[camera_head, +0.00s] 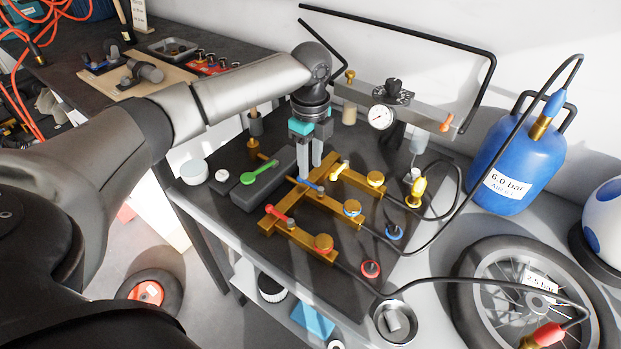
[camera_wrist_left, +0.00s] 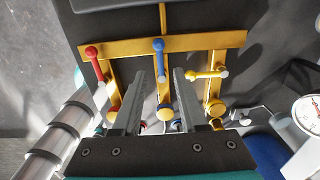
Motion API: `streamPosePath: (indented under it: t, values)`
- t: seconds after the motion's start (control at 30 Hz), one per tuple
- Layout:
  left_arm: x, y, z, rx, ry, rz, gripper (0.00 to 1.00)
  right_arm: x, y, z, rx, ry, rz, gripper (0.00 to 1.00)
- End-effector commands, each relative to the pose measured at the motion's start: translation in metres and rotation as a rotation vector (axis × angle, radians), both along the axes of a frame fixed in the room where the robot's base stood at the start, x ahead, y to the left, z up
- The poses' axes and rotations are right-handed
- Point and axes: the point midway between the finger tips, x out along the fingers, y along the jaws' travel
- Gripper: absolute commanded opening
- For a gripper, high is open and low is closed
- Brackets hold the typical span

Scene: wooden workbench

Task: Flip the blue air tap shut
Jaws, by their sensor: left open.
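The blue tap (camera_head: 312,186) sits on the middle branch of a brass manifold. In the left wrist view its blue lever (camera_wrist_left: 158,62) lies along its branch pipe, round knob toward the main bar. My left gripper (camera_head: 310,172) points down over it, open and empty; the wrist view shows the two fingers (camera_wrist_left: 160,76) apart, one on each side of the lever's line. I cannot tell whether they touch it. The red tap (camera_wrist_left: 94,62) lies roughly along its branch, and the yellow tap (camera_wrist_left: 208,73) lies across its own. My right gripper is not in view.
A green lever (camera_head: 262,173) lies on a dark block left of the manifold. A pressure gauge (camera_head: 381,117) stands behind. Black hoses run right to a blue air tank (camera_head: 517,155) and a wheel (camera_head: 515,292). A white round tub (camera_head: 194,171) stands left.

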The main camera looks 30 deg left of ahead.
Motion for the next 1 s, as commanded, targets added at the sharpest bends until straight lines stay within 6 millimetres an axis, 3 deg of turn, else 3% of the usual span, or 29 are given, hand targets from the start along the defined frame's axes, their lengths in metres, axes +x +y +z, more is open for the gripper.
streamPosePath:
  t: [0.1, 0.23, 0.63, 1.0]
  values:
    - [-0.001, 0.0, -0.023, 0.001, 0.002, 0.0, 0.42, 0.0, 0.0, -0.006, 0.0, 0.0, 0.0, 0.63]
    - [0.0, 0.0, -0.037, 0.001, 0.0, 0.001, 0.42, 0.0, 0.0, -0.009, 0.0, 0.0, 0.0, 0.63]
    - [0.0, 0.0, -0.044, 0.001, -0.001, 0.0, 0.42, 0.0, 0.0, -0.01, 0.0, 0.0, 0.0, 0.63]
    - [0.0, 0.0, -0.044, 0.0, -0.001, 0.0, 0.02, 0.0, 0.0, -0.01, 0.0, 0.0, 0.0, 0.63]
